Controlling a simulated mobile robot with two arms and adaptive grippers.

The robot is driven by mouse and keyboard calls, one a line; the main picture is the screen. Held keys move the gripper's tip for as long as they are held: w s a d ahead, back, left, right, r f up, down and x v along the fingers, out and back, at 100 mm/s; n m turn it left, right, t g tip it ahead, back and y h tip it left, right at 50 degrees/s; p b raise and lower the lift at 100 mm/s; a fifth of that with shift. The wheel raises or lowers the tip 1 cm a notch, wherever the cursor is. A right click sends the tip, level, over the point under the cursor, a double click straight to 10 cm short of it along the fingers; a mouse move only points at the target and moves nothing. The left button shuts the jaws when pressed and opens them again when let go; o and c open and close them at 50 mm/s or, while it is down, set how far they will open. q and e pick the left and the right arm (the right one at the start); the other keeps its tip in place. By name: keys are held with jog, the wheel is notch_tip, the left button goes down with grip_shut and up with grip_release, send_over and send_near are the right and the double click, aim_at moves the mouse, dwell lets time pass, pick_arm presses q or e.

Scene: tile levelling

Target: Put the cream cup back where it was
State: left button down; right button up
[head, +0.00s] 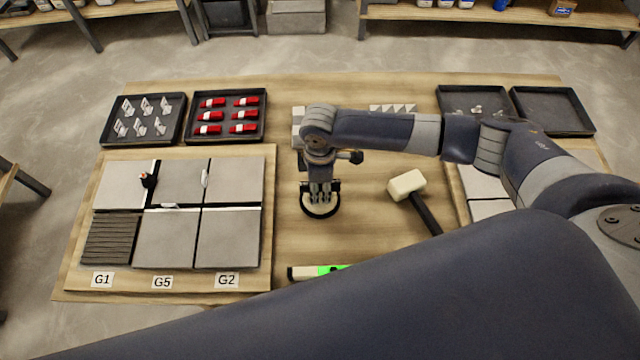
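I cannot tell whether the cup rests on the table or is slightly raised. My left gripper is not in view.
The tile panel (268,222) lies left, with grey tiles and clips. Trays of white clips (181,128) and red wedges (236,140) stand behind it. A mallet (407,185) lies right of the cup; a green-marked level (303,272) lies in front. Two more trays (553,111) stand back right.

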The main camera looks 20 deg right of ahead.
notch_tip(320, 180, up, 12)
jog(key=shift+r+b, duration=0.15)
jog(key=shift+b, duration=1)
